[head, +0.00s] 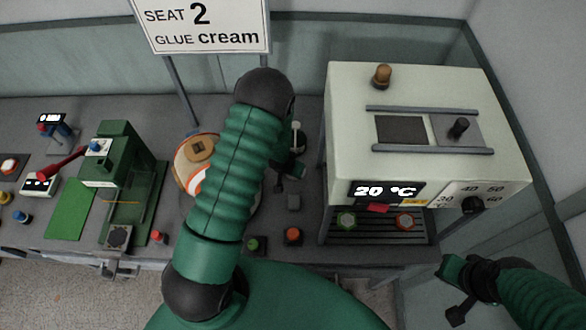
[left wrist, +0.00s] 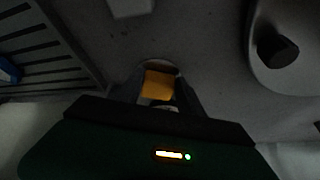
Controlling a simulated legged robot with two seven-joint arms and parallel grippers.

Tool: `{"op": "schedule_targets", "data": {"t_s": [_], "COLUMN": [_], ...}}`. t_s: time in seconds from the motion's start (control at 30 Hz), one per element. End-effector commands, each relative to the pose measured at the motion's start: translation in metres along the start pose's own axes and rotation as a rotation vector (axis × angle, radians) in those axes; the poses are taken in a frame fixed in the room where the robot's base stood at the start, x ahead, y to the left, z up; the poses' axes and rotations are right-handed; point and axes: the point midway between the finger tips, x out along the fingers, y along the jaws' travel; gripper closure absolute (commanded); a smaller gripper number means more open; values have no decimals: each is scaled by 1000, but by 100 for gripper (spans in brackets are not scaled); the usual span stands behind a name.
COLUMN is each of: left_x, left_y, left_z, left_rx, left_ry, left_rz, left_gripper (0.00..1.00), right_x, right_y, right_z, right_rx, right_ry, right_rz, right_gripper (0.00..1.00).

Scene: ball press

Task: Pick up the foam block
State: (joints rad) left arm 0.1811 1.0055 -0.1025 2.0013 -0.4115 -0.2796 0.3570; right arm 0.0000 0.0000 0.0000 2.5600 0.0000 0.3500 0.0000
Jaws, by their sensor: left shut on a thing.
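My left gripper (left wrist: 158,92) is shut on a yellow-orange block, which I take to be the foam block (left wrist: 158,84); it shows between the fingertips in the left wrist view. In the head view my left arm rises through the middle and bends over, with the left gripper (head: 284,180) partly hidden behind it, over the bench between the round dial and the oven. The block cannot be made out there. My right gripper (head: 455,292) is at the lower right, apart from the bench, with its fingers apart and nothing seen between them.
A white oven (head: 430,120) reading 20 °C stands right of my left gripper. A green press (head: 125,165) and a round dial (head: 190,160) stand left. Red (head: 293,235) and green (head: 253,243) buttons sit at the front. A sign (head: 205,28) stands behind.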

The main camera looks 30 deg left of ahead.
Motion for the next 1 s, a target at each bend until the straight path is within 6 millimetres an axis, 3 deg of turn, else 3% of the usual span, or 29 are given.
{"op": "schedule_targets", "data": {"t_s": [0.17,0.37,0.83,0.93,1.0], "left_x": [-8,-33,-79,-93,-104], "left_y": [-1,-1,36,44,45], "left_z": [-4,-14,81,101,101], "left_rx": [-2,-2,2,3,1], "left_ry": [2,5,-1,-3,-7], "left_rz": [-1,0,1,1,0], "left_gripper": [93,93,93,93,93], "right_x": [3,8,35,30,7], "right_y": [0,0,0,0,0], "right_z": [1,2,8,7,2], "right_rx": [0,0,0,0,0], "right_ry": [0,0,0,0,-1], "right_rz": [0,0,0,0,0], "right_gripper": [100,100,100,100,100]}}
